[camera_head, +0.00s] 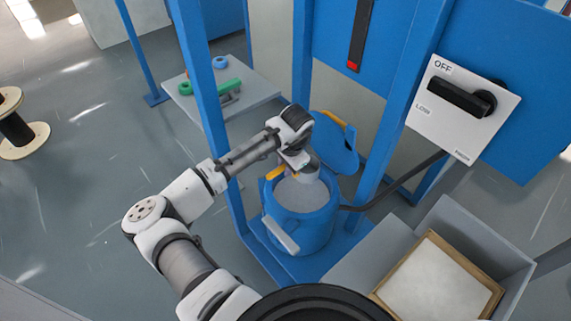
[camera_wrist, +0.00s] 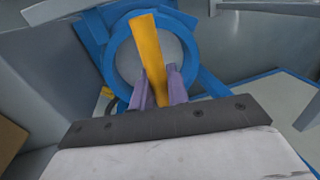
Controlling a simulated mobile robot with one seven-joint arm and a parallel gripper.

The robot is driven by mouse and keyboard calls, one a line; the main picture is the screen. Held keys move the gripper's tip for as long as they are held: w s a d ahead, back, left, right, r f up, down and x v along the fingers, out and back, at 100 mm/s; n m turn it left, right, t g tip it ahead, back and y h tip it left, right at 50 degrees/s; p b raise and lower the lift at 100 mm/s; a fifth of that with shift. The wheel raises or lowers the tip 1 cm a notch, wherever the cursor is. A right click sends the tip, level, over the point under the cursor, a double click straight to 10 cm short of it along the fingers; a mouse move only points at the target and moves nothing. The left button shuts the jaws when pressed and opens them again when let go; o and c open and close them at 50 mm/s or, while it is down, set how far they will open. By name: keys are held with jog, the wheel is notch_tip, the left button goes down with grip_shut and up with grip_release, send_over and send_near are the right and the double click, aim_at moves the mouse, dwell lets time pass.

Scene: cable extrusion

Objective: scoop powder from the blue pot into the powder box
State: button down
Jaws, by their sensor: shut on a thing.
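The blue pot (camera_head: 308,232) stands on a blue base in the middle of the head view, with its lid (camera_head: 338,147) open behind it. Pale grey powder (camera_head: 303,194) shows inside it. In the wrist view the pot's round blue rim (camera_wrist: 113,62) lies beyond my fingers. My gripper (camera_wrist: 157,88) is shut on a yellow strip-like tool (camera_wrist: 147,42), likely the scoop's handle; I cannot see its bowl. In the head view my gripper (camera_head: 301,170) is over the pot's mouth. The powder box (camera_head: 379,296), wood-framed with a pale filling, is at lower right.
The powder box sits in a grey bin (camera_head: 487,231). Blue frame posts (camera_head: 206,92) stand close to my arm. A switch panel (camera_head: 461,107) is at upper right, with a dark cable below it. A small table (camera_head: 250,98) holds green parts at upper left.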

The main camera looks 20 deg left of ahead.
notch_tip(320, 180, down, 8)
jog(key=b, duration=0.4)
jog(key=shift+f+b, duration=0.2)
jog(key=shift+b, duration=0.1)
jog(key=shift+f, duration=0.15)
jog(key=shift+f, duration=0.6)
jog(key=shift+f+b, duration=0.4)
jog(key=shift+f, duration=0.2)
dwell(0.4)
jog(key=shift+f, duration=0.45)
jog(key=shift+f+b, duration=0.15)
jog(key=shift+b, duration=0.15)
